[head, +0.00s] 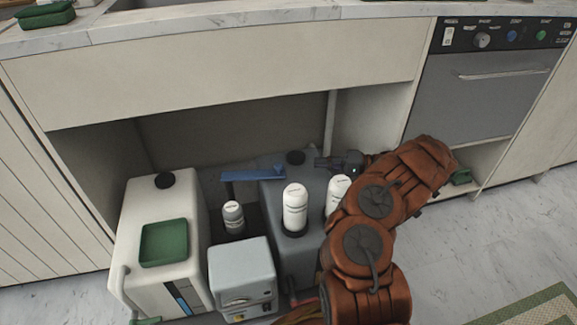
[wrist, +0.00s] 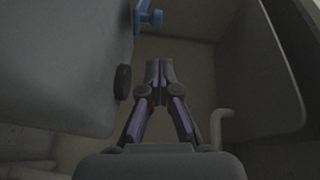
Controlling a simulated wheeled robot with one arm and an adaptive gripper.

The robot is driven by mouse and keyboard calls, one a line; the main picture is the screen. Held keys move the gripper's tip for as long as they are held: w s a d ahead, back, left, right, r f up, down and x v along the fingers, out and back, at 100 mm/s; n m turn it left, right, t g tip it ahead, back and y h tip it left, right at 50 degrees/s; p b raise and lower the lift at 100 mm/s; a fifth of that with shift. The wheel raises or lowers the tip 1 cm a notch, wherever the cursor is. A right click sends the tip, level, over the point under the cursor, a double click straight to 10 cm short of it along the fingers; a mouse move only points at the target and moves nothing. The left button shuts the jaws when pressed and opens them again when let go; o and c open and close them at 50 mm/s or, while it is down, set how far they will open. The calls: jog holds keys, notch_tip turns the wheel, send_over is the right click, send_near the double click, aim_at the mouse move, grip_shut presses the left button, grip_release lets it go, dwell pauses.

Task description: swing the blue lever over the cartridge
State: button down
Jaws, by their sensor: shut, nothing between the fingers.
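The blue lever (head: 250,174) lies roughly level at the back of the open bay under the counter, running left to right above the gap between the tanks. Its end shows at the top of the wrist view (wrist: 149,18), beyond my fingertips. My gripper (head: 322,163) is shut and empty, to the right of the lever's right end and apart from it. The shut fingers show in the middle of the wrist view (wrist: 159,69). A small grey bottle with a white cap (head: 233,218) stands below the lever; I cannot tell if it is the cartridge.
A white tank (head: 190,220) with a green tray (head: 164,243) stands left. A dark grey tank (head: 300,255) carries white bottles (head: 295,212) (head: 337,190) beside my arm. A grey box (head: 240,270) stands in front.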

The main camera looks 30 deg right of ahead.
jog(key=shift+w+f+t, duration=0.3)
jog(key=b+x, duration=0.3)
jog(key=x, duration=0.7)
jog(key=shift+b, duration=0.3)
